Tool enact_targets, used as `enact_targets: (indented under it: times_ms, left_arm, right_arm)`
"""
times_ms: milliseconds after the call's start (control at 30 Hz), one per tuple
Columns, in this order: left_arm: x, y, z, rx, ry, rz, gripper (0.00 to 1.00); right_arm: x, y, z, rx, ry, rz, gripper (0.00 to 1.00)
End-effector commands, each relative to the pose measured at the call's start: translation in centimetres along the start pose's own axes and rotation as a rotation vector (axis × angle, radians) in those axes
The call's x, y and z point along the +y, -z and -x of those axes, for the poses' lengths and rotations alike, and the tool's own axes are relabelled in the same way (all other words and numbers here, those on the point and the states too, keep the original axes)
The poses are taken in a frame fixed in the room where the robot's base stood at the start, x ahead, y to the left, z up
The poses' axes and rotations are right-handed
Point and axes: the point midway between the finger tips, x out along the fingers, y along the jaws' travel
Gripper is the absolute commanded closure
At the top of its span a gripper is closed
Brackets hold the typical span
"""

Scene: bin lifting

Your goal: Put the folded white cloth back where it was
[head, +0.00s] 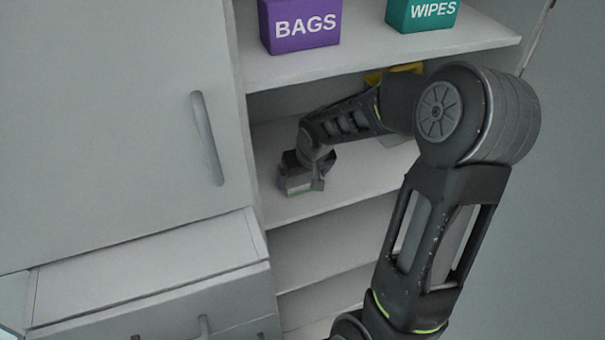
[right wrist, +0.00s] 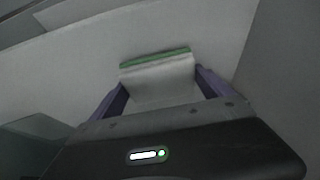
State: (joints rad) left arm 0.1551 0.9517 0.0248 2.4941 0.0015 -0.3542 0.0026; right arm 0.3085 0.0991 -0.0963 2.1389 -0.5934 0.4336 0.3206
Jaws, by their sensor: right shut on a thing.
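In the right wrist view, the folded white cloth (right wrist: 160,78) has a green stripe along its far edge. It sits between the two purple fingers of my right gripper (right wrist: 160,92), which is shut on it. In the head view, my right gripper (head: 300,184) is inside the open cabinet, at the left part of the middle shelf (head: 375,175). A small part of the cloth (head: 299,191) shows below the gripper. I cannot tell whether the cloth touches the shelf. My left gripper is not in view.
A purple BAGS box (head: 303,26) and a green WIPES box (head: 422,15) stand on the shelf above. Something yellow (head: 392,73) is partly hidden behind my right arm. A closed cabinet door (head: 110,120) is at left, above a drawer (head: 150,300). Lower shelf space looks empty.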

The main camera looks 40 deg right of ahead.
Motion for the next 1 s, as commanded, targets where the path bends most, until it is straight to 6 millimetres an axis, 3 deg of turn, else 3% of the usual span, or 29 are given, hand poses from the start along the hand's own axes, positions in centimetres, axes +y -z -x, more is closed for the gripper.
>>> enact_targets:
  times_ms: [300,333,433,833,1000]
  left_arm:
    - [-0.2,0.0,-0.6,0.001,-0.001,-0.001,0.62]
    - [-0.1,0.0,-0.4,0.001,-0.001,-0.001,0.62]
    - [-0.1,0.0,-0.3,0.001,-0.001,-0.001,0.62]
    - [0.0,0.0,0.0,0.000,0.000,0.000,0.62]
    - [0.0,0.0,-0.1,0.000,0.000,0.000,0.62]
  right_arm:
    - [0.0,-0.2,-0.5,0.000,0.000,0.000,0.42]
    - [0.0,-0.1,-0.3,0.000,0.000,0.000,0.07]
    - [0.0,-0.1,-0.3,-0.001,0.000,0.000,0.00]
    - [0.0,0.1,0.4,0.001,-0.001,-0.001,0.00]
    - [0.1,0.1,2.8,0.004,-0.001,-0.002,0.00]
